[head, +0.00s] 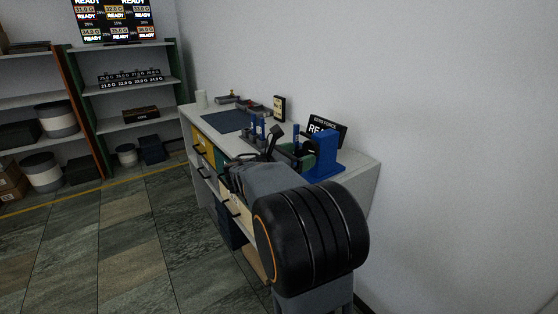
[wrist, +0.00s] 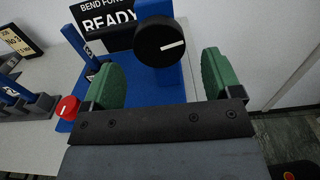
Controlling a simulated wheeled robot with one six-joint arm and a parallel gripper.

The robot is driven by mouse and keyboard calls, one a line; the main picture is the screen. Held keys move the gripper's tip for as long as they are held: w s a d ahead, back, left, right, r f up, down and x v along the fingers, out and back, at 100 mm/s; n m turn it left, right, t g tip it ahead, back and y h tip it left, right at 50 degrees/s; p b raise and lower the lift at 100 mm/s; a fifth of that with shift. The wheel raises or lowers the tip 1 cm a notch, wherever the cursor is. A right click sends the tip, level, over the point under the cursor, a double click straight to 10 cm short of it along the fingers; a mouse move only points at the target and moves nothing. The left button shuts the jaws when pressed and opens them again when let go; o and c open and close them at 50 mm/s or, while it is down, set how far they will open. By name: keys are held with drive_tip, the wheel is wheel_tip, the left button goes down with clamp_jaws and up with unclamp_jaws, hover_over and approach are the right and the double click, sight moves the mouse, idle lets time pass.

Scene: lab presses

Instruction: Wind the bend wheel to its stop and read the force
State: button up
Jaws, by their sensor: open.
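In the wrist view a black round wheel (wrist: 158,45) with a white mark sits on a blue upright of the bend press. The mark points right, tilted slightly upward. My gripper (wrist: 160,74) is open, its green-padded fingers apart, with the wheel showing between and beyond them; I see no contact. Behind the wheel, the display (wrist: 106,16) reads "BEND FORCE" and "READY", partly covered by the upright. A red knob (wrist: 67,107) with a white mark is left of the fingers. In the head view the blue press (head: 327,154) stands at the bench's near end, partly hidden by my arm.
The bench (head: 362,164) runs along the wall. Blue posts in grey holders (wrist: 38,104) stand left of the press. A small sign (wrist: 18,41) is farther left. A dark blue mat (head: 226,121) and trays lie farther along. Shelves (head: 130,88) stand at the back left; the floor left is open.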

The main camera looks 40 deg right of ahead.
drive_tip(key=a, duration=0.7)
drive_tip(key=shift+w+a+p, duration=0.25)
drive_tip(key=shift+a+p, duration=0.1)
drive_tip(key=shift+p, duration=0.1)
